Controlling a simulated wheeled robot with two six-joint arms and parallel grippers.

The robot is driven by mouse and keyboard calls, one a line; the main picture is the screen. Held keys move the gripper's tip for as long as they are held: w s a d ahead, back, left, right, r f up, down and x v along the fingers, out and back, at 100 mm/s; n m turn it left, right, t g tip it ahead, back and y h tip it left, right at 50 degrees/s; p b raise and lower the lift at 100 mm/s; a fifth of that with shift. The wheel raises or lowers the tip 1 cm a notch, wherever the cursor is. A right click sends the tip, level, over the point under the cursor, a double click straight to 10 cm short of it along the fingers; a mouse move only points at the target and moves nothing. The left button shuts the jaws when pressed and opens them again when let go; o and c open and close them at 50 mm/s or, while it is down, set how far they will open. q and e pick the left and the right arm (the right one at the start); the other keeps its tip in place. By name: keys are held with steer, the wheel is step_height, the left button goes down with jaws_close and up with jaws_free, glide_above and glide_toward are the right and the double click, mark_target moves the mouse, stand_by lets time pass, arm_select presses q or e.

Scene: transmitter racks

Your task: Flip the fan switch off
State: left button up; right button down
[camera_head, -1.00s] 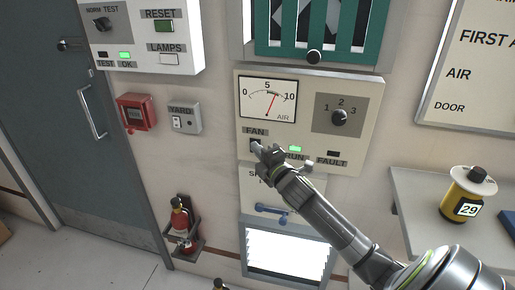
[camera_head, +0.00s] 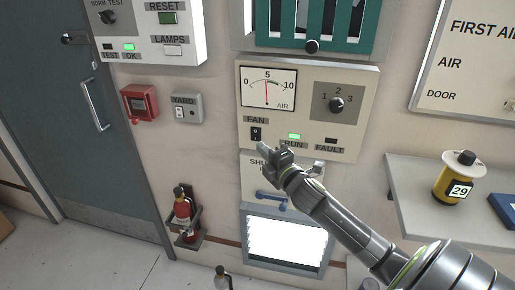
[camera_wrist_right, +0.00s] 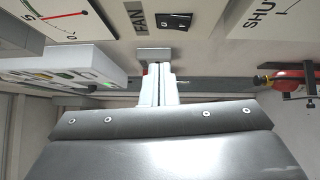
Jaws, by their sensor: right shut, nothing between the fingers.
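The fan switch (camera_head: 256,133) is a small black rocker with white marks under the FAN label, on the beige AIR panel (camera_head: 360,90). It also shows in the right wrist view (camera_wrist_right: 173,20), rotated in the picture. My right gripper (camera_head: 262,149) is shut and empty, just below the switch with a small gap in the picture. Its fingers also show in the right wrist view (camera_wrist_right: 155,60). The air gauge (camera_head: 267,89) needle points near 5. The green RUN lamp (camera_head: 294,136) is lit; the FAULT lamp (camera_head: 330,140) is dark. My left gripper is out of view.
A dial with positions 1 to 3 (camera_head: 337,104) sits right of the gauge. A blue handle (camera_head: 268,199) is below the panel. A YARD switch box (camera_head: 187,108) and a red box (camera_head: 139,103) are left. A shelf (camera_head: 420,210) holds a yellow canister (camera_head: 455,180).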

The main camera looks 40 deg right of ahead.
steer(key=s, duration=0.6)
steer(key=shift+a+r+b, duration=0.4)
steer(key=shift+a+r, duration=0.05)
